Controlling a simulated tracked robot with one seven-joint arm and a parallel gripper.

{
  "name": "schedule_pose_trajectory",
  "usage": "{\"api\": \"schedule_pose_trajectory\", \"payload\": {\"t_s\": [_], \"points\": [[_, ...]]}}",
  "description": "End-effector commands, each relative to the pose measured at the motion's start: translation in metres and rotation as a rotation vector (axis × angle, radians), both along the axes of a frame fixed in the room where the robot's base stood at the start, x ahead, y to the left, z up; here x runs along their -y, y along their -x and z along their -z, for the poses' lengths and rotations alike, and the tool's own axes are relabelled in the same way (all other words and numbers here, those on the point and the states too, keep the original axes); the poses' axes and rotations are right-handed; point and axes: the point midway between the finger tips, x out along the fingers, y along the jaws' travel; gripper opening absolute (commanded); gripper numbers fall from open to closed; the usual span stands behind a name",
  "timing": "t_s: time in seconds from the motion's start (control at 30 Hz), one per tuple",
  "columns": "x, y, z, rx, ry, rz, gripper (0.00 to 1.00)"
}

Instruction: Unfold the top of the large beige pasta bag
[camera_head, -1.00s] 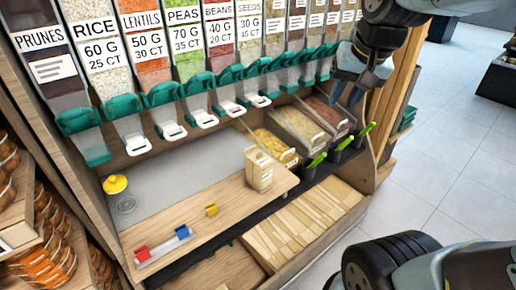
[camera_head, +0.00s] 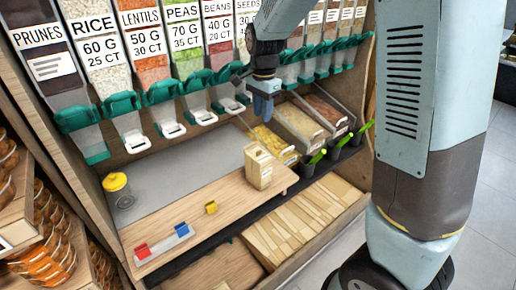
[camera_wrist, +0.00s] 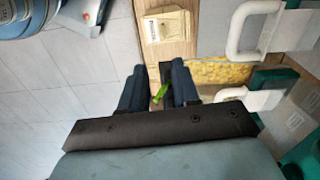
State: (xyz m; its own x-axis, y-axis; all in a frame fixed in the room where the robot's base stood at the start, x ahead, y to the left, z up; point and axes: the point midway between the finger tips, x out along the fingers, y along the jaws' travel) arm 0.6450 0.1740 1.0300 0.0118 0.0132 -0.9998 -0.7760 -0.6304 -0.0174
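The beige paper bag (camera_head: 258,167) stands upright on the right end of the wooden counter, with a label on its front. I cannot tell clearly how its top is folded. In the wrist view the bag (camera_wrist: 167,26) shows at the top middle, beyond my fingertips. My gripper (camera_head: 264,106) points down above and behind the bag, near the dispenser spouts, apart from the bag. In the wrist view its two dark fingers (camera_wrist: 160,72) stand apart with nothing held between them; a green scoop handle shows below through the gap.
Dispensers with teal spouts (camera_head: 162,92) line the back, close to my gripper. Yellow pasta (camera_head: 272,142) fills an open bin right of the bag.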

Motion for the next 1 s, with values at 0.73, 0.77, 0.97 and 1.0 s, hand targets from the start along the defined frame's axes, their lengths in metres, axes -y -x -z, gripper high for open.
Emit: {"api": "schedule_pose_trajectory", "payload": {"t_s": [0.73,0.77,0.97,1.0], "points": [[-0.009,-0.005,0.096,-0.017,0.016,0.034,0.31],[-0.009,-0.005,0.101,-0.016,0.015,0.034,0.31],[-0.009,-0.005,0.131,-0.016,0.016,0.035,0.31],[-0.009,-0.005,0.135,-0.015,0.015,0.034,0.31]]}}
